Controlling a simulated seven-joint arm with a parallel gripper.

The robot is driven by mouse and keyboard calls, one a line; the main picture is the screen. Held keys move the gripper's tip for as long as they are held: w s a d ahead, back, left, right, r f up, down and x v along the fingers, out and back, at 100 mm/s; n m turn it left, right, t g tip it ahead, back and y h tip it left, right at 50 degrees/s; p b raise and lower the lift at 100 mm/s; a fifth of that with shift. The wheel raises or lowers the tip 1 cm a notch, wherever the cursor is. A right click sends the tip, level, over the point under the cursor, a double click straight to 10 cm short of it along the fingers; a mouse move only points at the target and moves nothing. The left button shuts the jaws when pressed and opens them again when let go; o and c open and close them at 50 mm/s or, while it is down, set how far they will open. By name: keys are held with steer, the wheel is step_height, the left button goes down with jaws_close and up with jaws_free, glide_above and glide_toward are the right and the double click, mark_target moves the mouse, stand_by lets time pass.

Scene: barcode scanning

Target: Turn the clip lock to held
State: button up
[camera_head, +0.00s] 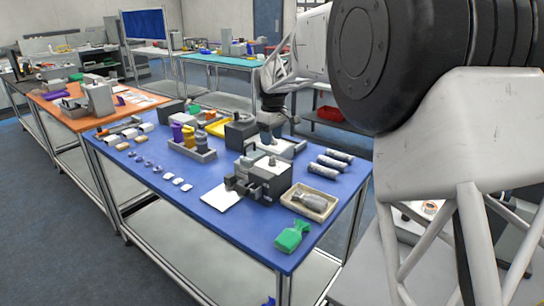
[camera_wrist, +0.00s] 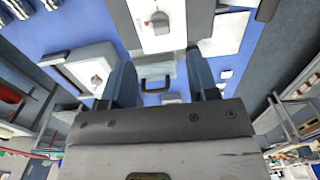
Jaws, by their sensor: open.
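My gripper (camera_head: 270,134) hangs over the blue table near the dark boxy unit. In the wrist view its two dark fingers (camera_wrist: 161,80) stand wide apart with nothing gripped. A black U-shaped handle (camera_wrist: 155,85) shows between them, lower down. A knob with a red mark (camera_wrist: 159,22) sits on a white plate ahead of the fingers. I cannot tell which knob is the clip lock, or read any held marking. The grey fixture (camera_head: 262,178) stands nearer the front edge in the head view.
The blue table (camera_head: 225,222) holds a tray with a grey part (camera_head: 311,201), a green piece (camera_head: 292,237), dark cylinders (camera_head: 330,162) and a bin of bottles (camera_head: 193,147). A white sheet (camera_head: 222,197) lies left of the fixture.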

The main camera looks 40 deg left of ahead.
mark_target(272, 157)
steer(key=shift+f, duration=3.7)
steer(key=c, duration=0.9)
